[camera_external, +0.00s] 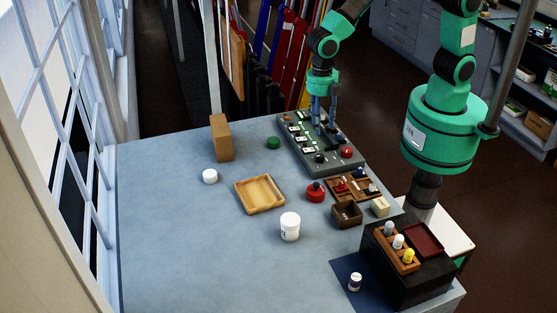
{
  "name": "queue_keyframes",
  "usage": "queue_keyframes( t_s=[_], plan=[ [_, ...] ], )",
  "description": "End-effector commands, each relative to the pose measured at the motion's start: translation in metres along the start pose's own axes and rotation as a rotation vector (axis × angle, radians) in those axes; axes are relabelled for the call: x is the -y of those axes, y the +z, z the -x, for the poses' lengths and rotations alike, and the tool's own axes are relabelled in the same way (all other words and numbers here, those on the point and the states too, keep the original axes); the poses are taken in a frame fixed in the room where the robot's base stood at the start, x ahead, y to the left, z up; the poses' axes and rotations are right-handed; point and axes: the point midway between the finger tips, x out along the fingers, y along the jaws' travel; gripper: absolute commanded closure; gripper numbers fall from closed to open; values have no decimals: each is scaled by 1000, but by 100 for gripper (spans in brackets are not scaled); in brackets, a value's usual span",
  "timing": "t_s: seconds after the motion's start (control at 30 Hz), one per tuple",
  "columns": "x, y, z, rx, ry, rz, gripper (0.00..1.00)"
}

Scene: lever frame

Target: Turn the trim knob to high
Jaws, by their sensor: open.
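A dark grey control panel (298,155) lies along the far right edge of the blue table. It carries several knobs, switches and lit buttons. A black knob (320,158) sits near its front end, and a red knob (347,152) sits to the right of it. I cannot read the labels, so I cannot tell which knob is the trim knob or where it points. My gripper (321,118) points down over the far half of the panel, open, its fingers apart. I cannot tell whether the fingertips touch a control; they partly hide the panel there.
A wooden block (221,138), a green disc (273,142) and a wooden tray (260,209) lie left of the panel. A red round object (315,191) and small wooden boxes (347,214) stand in front of it. The left of the table is clear.

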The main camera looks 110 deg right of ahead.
Motion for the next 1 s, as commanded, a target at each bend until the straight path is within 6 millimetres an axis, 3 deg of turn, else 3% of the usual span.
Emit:
queue_keyframes(
  t_s=[0.27, 0.7, 1.0],
  plan=[
    [1, 0, -28, 1, -3, 0, 57],
    [1, 0, -99, 1, -4, 0, 57],
    [1, 0, -128, 0, -1, 0, 57]
  ],
)
